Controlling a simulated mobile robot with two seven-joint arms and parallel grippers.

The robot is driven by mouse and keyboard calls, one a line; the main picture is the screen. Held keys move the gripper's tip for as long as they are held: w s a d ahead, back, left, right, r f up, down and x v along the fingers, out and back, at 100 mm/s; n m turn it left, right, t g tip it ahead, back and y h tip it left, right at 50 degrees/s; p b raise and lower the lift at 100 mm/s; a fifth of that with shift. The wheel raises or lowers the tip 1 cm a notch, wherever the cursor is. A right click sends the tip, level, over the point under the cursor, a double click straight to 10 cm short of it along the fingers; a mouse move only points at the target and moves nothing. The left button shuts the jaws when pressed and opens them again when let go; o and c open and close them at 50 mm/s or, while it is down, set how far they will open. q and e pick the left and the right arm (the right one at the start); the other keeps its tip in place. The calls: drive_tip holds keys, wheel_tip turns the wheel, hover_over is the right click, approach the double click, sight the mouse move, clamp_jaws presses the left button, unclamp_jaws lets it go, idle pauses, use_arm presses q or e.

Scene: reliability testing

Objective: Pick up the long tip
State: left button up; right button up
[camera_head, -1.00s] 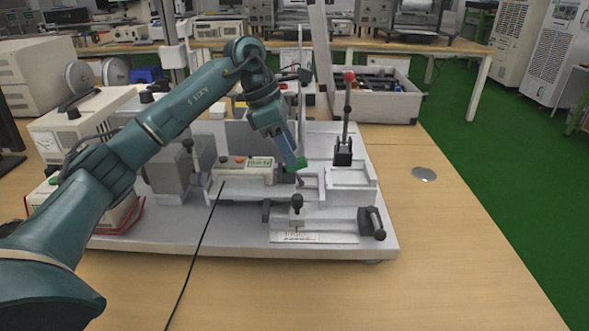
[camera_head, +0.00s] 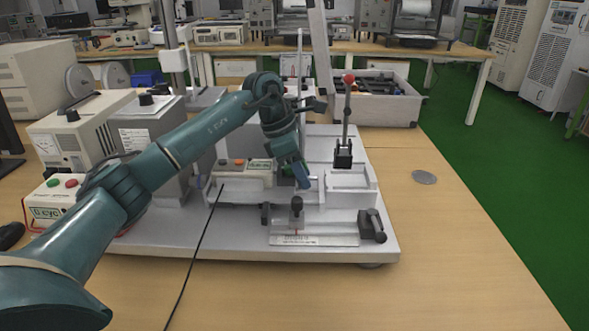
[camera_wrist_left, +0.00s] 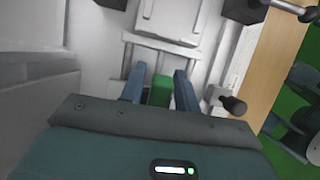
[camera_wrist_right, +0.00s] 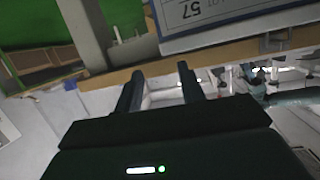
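My left gripper (camera_head: 303,182) points down over the middle of the test fixture, beside a small box with buttons and a display. In the left wrist view its two blue fingers (camera_wrist_left: 159,72) stand apart. A green block (camera_wrist_left: 160,90) shows between them, with narrow gaps on both sides. A bit of green (camera_head: 287,172) also shows beside the fingers in the head view. I cannot tell whether this green part is the long tip; no other piece is clearly recognisable as it. My right gripper (camera_wrist_right: 160,82) is open and empty; it is outside the head view.
The white fixture plate (camera_head: 220,244) carries a red-knobbed lever (camera_head: 347,120), a black-handled clamp (camera_head: 373,226) and the button box (camera_head: 240,178). Grey instruments stand left. A grey bin (camera_head: 400,103) stands behind. A black cable crosses the front. The table's right side is mostly clear (camera_head: 450,240).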

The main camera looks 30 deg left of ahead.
use_arm(q)
clamp_jaws()
drive_tip(key=shift+r, duration=0.1)
